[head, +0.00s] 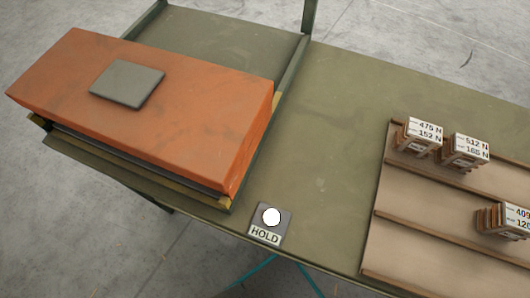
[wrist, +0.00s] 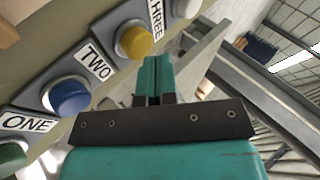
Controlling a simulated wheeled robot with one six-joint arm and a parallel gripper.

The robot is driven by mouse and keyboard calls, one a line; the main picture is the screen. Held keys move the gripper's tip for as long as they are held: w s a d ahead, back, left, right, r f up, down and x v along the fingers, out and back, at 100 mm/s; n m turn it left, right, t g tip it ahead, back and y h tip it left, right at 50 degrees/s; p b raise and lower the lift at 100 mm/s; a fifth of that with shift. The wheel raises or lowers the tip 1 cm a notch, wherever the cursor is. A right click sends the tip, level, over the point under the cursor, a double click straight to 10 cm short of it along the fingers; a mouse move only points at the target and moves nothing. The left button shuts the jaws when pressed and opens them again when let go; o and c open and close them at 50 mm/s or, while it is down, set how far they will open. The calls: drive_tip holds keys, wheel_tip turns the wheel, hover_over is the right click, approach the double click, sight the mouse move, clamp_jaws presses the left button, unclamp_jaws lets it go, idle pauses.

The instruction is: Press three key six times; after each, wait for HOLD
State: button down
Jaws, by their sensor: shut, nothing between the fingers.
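In the wrist view my gripper (wrist: 153,62) is shut, with its teal fingers pressed together and nothing between them. A row of round keys on grey mounts runs up the left. A yellow key (wrist: 135,41) is just left of the fingertips, a blue key (wrist: 70,96) is farther down-left, and a green key (wrist: 12,156) is at the corner. The THREE label (wrist: 157,18) is just beyond the yellow key, the TWO label (wrist: 95,60) between yellow and blue. Contact cannot be told. In the head view the round lamp (head: 271,216) above the HOLD label (head: 265,235) is white.
An orange block (head: 150,110) with a grey plate (head: 127,83) on top stands at left on the green bench (head: 330,120). A ridged tan board (head: 420,225) at right holds several small labelled blocks. My gripper is outside the head view. A grey metal frame (wrist: 250,80) rises at right.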

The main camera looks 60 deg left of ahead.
drive_tip(key=shift+f+b, duration=0.3)
drive_tip(key=shift+f, duration=0.05)
idle(0.5)
drive_tip(key=shift+r, duration=0.1)
drive_tip(key=shift+r+p, duration=0.6)
drive_tip(key=shift+r, duration=0.15)
wheel_tip(320, 180, up, 5)
drive_tip(key=p, duration=0.4)
idle(0.4)
